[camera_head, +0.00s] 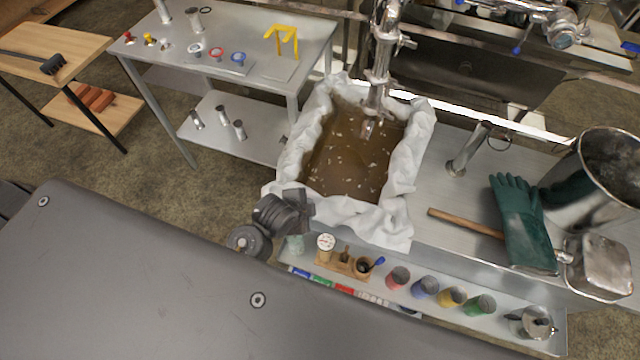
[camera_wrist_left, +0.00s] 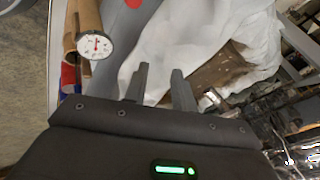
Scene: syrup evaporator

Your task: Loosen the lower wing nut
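A metal pipe assembly (camera_head: 380,60) stands over the far end of a cloth-lined pan of brown liquid. A small fitting (camera_head: 407,43) sticks out on its right side. I cannot tell which part is the lower wing nut. Metal fittings (camera_wrist_left: 285,135) also show at the lower right of the left wrist view. My left gripper (camera_head: 308,207) is at the pan's near left corner, well apart from the pipe. In the left wrist view its two fingers (camera_wrist_left: 160,84) stand apart with nothing between them, above the white cloth. My right gripper is not in view.
White cloth (camera_head: 420,130) rims the pan. A front shelf holds a dial gauge (camera_head: 326,242) and several coloured jars (camera_head: 425,287). Right of the pan are a green glove (camera_head: 522,225), a metal ladle (camera_head: 598,265) and a large pot (camera_head: 600,170). A steel table (camera_head: 270,30) stands far left.

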